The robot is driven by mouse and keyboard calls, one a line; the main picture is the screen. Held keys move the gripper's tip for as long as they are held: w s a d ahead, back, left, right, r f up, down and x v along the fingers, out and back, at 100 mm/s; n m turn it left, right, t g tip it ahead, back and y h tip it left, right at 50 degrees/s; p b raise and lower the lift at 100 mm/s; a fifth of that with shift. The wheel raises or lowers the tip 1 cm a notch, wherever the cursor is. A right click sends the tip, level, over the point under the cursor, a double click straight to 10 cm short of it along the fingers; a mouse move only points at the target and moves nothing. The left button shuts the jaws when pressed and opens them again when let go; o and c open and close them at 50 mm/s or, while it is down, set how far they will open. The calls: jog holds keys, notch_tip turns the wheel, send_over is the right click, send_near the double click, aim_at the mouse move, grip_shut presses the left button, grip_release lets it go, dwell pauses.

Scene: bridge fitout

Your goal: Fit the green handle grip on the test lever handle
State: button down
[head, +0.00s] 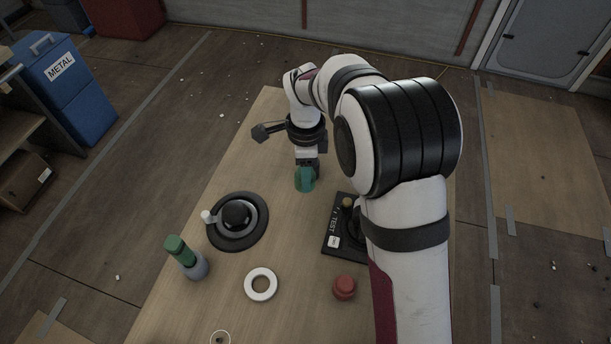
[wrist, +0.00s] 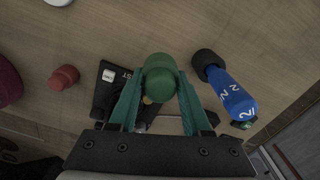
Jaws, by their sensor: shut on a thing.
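The green handle grip (wrist: 159,75) is a rounded green cap, held between the two teal fingers of my gripper (wrist: 160,90) in the wrist view. In the head view my gripper (head: 306,172) points down with the green piece (head: 305,181) at its tip, above the far part of the table. The test lever stands on a black base marked TEST (head: 331,240), nearer and to the right of the gripper. Its yellow-topped handle (head: 347,202) is apart from the grip. My arm hides part of the base. In the wrist view the fingers and grip partly cover the lever and base (wrist: 107,76).
A black round dial (head: 237,216) with a white knob, a green-capped grey bottle (head: 187,258), a white ring (head: 261,284) and a red knob (head: 344,288) stand on the table. A blue object with a black end (wrist: 230,94) lies right in the wrist view.

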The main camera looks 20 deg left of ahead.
jog(key=s+d+r+m, duration=0.2)
jog(key=d+r+m, duration=0.2)
jog(key=d+r, duration=0.8)
jog(key=d, duration=0.3)
jog(key=shift+s+d+r, duration=0.2)
jog(key=shift+r, duration=0.15)
jog(key=shift+f, duration=2.45)
jog(key=shift+f, duration=1.3)
jog(key=shift+f, duration=0.2)
